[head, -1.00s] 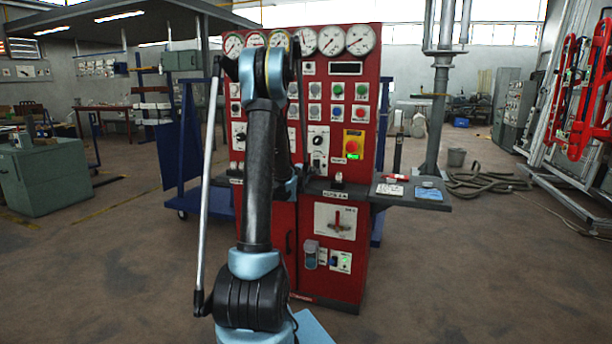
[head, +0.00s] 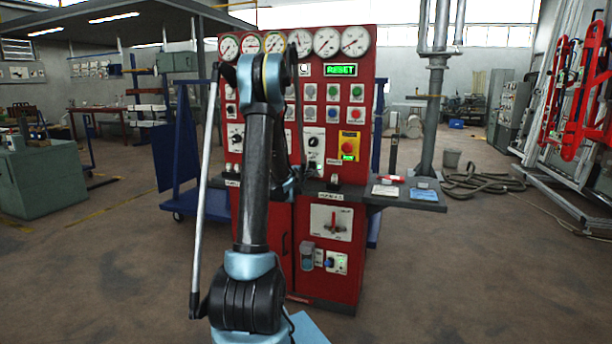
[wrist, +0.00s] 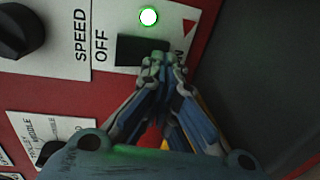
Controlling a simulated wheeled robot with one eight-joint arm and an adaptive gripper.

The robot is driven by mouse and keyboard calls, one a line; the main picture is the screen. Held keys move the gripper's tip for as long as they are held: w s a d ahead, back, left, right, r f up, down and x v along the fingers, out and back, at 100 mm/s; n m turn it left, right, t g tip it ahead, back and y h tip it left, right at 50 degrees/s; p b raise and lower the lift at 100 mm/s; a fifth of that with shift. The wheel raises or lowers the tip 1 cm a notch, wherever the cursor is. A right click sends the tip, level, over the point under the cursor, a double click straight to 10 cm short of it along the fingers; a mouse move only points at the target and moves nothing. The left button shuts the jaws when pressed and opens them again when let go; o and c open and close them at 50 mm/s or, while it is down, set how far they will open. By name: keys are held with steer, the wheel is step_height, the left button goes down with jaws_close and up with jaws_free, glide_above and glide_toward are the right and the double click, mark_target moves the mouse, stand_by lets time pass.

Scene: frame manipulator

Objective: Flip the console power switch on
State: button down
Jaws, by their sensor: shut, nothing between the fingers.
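The red console (head: 345,287) stands straight ahead in the head view, with my arm in front of its left part. In the wrist view, the black power switch (wrist: 130,49) sits on a white plate beside the word OFF. A lit green lamp (wrist: 149,16) is just above it. My gripper (wrist: 160,62) is shut and empty, with its tips at the switch's right end. The tips hide part of the switch and of the label on the right. Contact cannot be told for sure. The head view hides my gripper behind the arm.
A black SPEED knob (wrist: 18,28) is left of the switch, and another white label plate (wrist: 50,135) lies below. In the head view, round gauges (head: 327,41) line the console top, and a side shelf (head: 415,201) sticks out right.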

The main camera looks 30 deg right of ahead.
steer(key=s+a+f, duration=0.2)
steer(key=s+a, duration=0.7)
steer(key=a, duration=0.1)
steer(key=shift+a, duration=0.3)
steer(key=s+a+r+m+g+y, duration=0.1)
steer(key=s+a+m+g+y, duration=0.15)
steer(key=s+a, duration=0.45)
steer(key=s+a+m+g+y, duration=0.1)
steer(key=s+a+m+y, duration=0.2)
steer(key=a, duration=0.7)
steer(key=s+a+f+m+g+y, duration=0.1)
steer(key=s+a+f+g+y, duration=0.1)
steer(key=s+a, duration=1)
steer(key=s+a+f+m+g+y, duration=0.1)
steer(key=s+a+f+g+y, duration=0.2)
steer(key=s+a, duration=0.9)
steer(key=shift+s+f+y, duration=0.75)
steer(key=shift+f+y, duration=0.2)
steer(key=shift+f, duration=0.7)
steer(key=shift+s+m, duration=0.1)
steer(key=shift+m, duration=0.15)
